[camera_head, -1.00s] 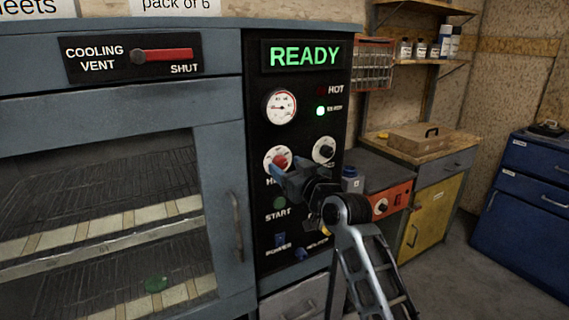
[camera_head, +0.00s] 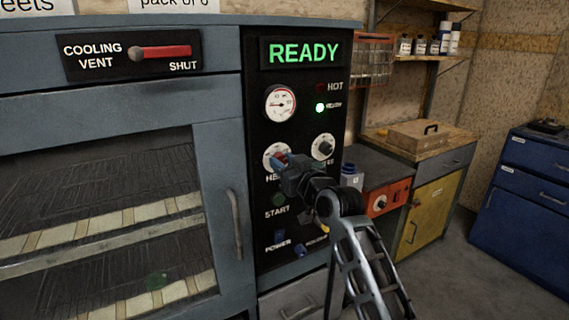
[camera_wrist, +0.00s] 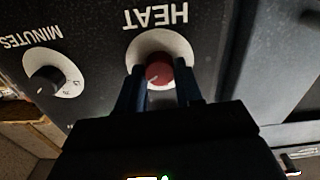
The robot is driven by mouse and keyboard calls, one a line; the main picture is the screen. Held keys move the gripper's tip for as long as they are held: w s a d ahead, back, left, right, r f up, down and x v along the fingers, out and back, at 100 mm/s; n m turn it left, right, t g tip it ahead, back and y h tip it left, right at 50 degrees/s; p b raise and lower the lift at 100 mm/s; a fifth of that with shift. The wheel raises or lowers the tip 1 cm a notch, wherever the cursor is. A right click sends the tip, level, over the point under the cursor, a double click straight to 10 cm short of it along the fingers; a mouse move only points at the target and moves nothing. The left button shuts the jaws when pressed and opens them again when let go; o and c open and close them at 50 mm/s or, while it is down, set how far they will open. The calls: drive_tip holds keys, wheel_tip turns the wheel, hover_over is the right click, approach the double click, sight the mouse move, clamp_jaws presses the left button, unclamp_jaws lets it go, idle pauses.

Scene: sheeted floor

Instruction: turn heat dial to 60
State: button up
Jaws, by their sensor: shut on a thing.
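The heat dial (camera_wrist: 158,72) has a red knob on a white round face, under the upside-down word HEAT in the wrist view. In the head view the heat dial (camera_head: 272,157) is partly hidden behind my gripper. My gripper (camera_wrist: 160,92) has its two dark fingers on either side of the red knob, shut on it; it also shows in the head view (camera_head: 284,163). A small white mark shows on the knob, but the scale numbers around it cannot be read.
The minutes dial (camera_head: 323,146) is right of the heat dial. A round gauge (camera_head: 280,103) and a green READY display (camera_head: 304,53) are above. START (camera_head: 279,199) and POWER (camera_head: 280,237) controls are below. The oven door handle (camera_head: 235,225) stands to the left.

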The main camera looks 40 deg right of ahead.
drive_tip(key=shift+f+b, duration=0.1)
drive_tip(key=shift+b, duration=0.2)
drive_tip(key=shift+c, duration=0.3)
drive_tip(key=shift+n, duration=0.4)
drive_tip(key=shift+a+n+b, duration=0.1)
drive_tip(key=shift+n+b, duration=4.65)
drive_tip(key=shift+n, duration=0.75)
drive_tip(key=o, duration=1)
drive_tip(key=shift+o, duration=0.2)
